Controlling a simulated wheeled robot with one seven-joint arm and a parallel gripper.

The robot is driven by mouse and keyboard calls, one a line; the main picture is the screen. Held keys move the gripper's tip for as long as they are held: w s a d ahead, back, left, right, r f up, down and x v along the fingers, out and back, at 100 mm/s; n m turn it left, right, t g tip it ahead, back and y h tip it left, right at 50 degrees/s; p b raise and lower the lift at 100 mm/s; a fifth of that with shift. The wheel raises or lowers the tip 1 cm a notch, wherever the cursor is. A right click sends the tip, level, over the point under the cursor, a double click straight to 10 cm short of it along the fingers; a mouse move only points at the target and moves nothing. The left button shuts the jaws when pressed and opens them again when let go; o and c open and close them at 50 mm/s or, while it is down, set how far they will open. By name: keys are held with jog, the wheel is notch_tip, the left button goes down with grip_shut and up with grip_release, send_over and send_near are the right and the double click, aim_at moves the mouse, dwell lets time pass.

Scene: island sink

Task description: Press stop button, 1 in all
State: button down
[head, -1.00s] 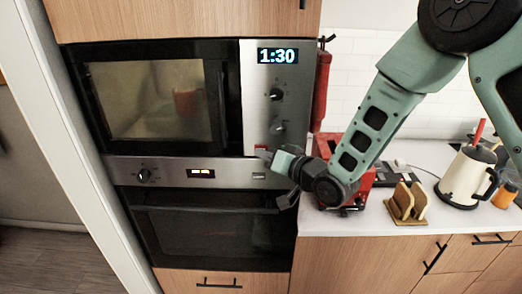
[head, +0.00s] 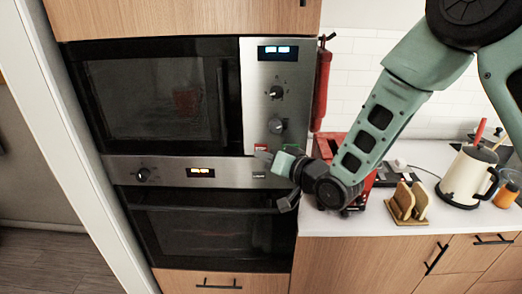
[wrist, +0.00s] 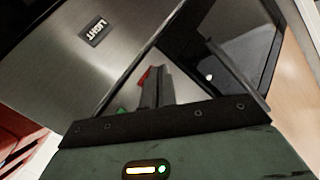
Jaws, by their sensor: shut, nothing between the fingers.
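The microwave (head: 150,100) is built into the cabinet, with a dark door and a steel control panel on its right. The red stop button (head: 260,147) is low on that panel, and a sliver of red (wrist: 144,76) shows beside my fingers in the wrist view. A green button (head: 291,148) is to its right, mostly behind my gripper. My gripper (head: 265,155) is shut and empty, its tips at the lower edge of the red button. Contact is hidden. The microwave display (head: 278,50) shows small lit characters, and the window is dark.
An oven (head: 210,230) is below the microwave. Two knobs (head: 276,92) sit above the buttons. A red fire extinguisher (head: 322,90) hangs at the right. A red machine (head: 330,147), a wooden holder (head: 407,203) and a cream kettle (head: 466,177) stand on the counter.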

jog(key=s+b, duration=0.1)
jog(key=s, duration=0.4)
jog(key=shift+a, duration=0.1)
dwell(0.5)
dwell(0.5)
jog(key=s+d+f+n+g+h+b, duration=0.2)
jog(key=s+d+g+h+b, duration=0.1)
jog(key=s, duration=0.6)
jog(key=s+d+f+n+g+h+b, duration=0.2)
jog(key=s+d+f+g+h+b, duration=0.1)
jog(key=s, duration=0.7)
jog(key=s+d+f+n+g+h+b, duration=0.2)
jog(key=s+d+g, duration=0.4)
jog(key=s, duration=0.3)
jog(key=h+b, duration=0.1)
jog(key=h, duration=0.1)
jog(key=shift+s+d+f+n+h, duration=0.2)
jog(key=shift+s+d+n+h, duration=0.1)
jog(key=shift+d, duration=0.05)
